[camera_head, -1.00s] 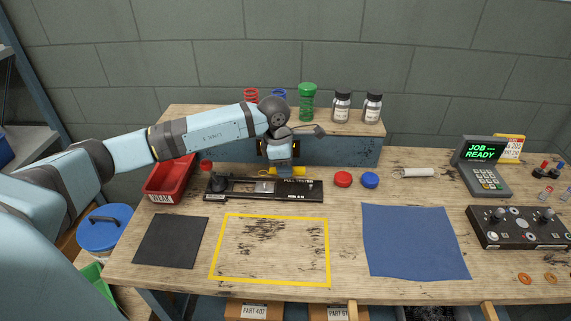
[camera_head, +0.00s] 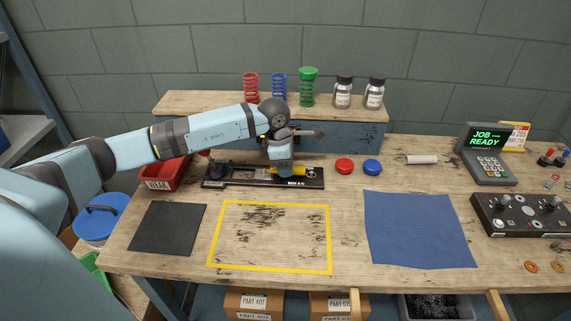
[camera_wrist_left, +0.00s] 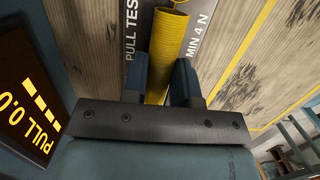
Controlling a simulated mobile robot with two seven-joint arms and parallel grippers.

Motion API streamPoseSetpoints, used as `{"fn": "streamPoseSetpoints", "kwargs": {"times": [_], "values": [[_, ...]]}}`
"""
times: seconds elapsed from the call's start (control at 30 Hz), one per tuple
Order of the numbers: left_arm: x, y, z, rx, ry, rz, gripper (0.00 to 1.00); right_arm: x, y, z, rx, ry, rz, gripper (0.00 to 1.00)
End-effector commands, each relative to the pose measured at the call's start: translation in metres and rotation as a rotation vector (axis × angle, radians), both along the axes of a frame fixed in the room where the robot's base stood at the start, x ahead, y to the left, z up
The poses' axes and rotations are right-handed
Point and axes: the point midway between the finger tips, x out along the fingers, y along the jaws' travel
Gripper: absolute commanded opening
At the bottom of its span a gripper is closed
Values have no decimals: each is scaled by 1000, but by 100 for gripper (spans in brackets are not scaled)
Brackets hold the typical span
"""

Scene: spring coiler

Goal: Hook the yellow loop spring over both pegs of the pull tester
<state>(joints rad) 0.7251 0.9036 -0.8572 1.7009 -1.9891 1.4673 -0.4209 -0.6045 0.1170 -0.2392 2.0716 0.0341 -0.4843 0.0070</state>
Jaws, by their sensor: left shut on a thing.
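My left gripper (camera_head: 287,172) is shut on the yellow loop spring (camera_head: 297,170), low over the right part of the black pull tester (camera_head: 230,182). A loop shows at the spring's right end. In the left wrist view the spring (camera_wrist_left: 170,40) lies between my two fingers (camera_wrist_left: 160,85), along the tester plate (camera_wrist_left: 140,40) marked "PULL TEST" and "MIN 4 N". The pegs cannot be made out, and I cannot tell whether either loop is around one. My right gripper is not in view.
A red bin (camera_head: 165,173) stands left of the tester. Red (camera_head: 344,166) and blue (camera_head: 372,167) caps lie to its right. A shelf (camera_head: 180,103) with springs and jars is behind. The yellow-outlined area (camera_head: 270,245) in front is clear. The wrist view shows a "PULL 0.0" display (camera_wrist_left: 30,105).

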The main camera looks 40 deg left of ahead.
Motion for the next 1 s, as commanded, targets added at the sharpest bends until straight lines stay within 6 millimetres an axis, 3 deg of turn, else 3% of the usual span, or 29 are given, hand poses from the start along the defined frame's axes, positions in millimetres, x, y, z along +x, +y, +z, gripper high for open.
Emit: {"fn": "streamPoseSetpoints", "kwargs": {"times": [0.4,0.43,0.53,0.83,1.0], "values": [[0,0,-4,0,0,0,0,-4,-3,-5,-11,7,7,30],[0,0,-4,0,0,0,33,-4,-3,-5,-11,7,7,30],[0,0,-4,0,0,0,56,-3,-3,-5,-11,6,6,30],[0,0,-2,1,-1,0,56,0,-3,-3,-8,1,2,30],[-1,3,16,1,-4,0,56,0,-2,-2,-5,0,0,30]]}}
